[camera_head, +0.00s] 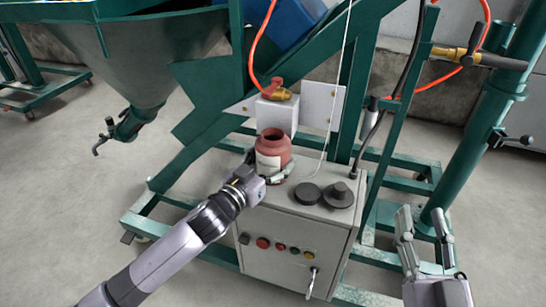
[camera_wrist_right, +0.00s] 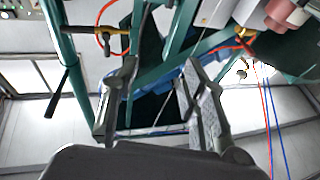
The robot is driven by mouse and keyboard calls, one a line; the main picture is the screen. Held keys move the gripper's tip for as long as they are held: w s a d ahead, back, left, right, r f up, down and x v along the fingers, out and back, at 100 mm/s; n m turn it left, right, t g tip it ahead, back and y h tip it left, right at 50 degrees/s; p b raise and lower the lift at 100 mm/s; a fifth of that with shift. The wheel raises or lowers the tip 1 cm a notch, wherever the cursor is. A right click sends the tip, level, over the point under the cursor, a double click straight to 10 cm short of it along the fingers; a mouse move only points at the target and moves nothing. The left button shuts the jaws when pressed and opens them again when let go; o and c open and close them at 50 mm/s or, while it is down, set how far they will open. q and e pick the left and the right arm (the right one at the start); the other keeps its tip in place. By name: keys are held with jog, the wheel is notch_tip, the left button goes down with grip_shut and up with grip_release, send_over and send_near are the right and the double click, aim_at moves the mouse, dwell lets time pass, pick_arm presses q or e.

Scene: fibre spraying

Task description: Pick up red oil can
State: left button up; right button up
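The red oil can (camera_head: 272,143) has an open round top and a pale label. It stands upright at the top of the grey control cabinet (camera_head: 262,222); its base is partly hidden by my left gripper. My left gripper (camera_head: 272,168) is at the can's lower part, one finger across its front and the other mostly hidden at its left side. How firmly the fingers close cannot be seen. The can also shows at the top right of the right wrist view (camera_wrist_right: 281,12). My right gripper (camera_head: 421,219) is open and empty at the lower right, away from the can.
Two dark round lids (camera_head: 323,195) lie on the cabinet just right of the can. A white box with a red-handled valve (camera_head: 277,93) stands behind it. Green frame posts (camera_head: 388,140) and an orange hose (camera_head: 254,48) rise around it. Open floor lies at the left.

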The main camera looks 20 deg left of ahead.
pick_arm(q)
jog(key=shift+r, duration=0.1)
jog(key=c, duration=0.8)
jog(key=shift+c, duration=0.2)
